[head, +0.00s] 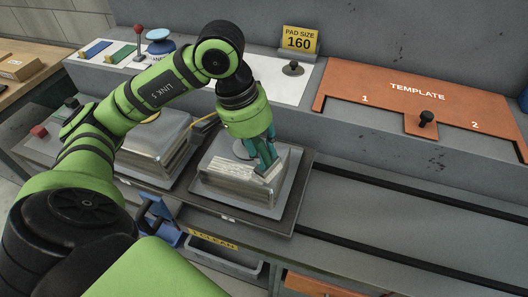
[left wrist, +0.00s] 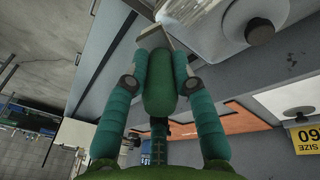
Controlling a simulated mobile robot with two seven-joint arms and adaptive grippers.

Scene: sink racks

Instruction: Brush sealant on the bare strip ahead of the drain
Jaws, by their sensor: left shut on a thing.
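A silver sink-like body (head: 219,172) with a round drain on top (head: 240,149) sits on a dark tray in the head view. It also shows at the top of the left wrist view (left wrist: 215,22), with the drain (left wrist: 259,31) at its right. My left gripper (head: 265,158) is over its right part, shut on a small pale flat-ended tool, probably the brush (head: 270,172). The tool's end shows past the fingertips in the left wrist view (left wrist: 155,42). I cannot tell whether it touches the metal. The bare strip cannot be told apart clearly. My right gripper is not in view.
A second silver body (head: 155,146) stands on a tray to the left. Behind are a yellow "PAD SIZE 160" sign (head: 300,40), a black knob (head: 293,68) and an orange template board (head: 400,90). Dark rails cross the clear grey bench at right (head: 400,210).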

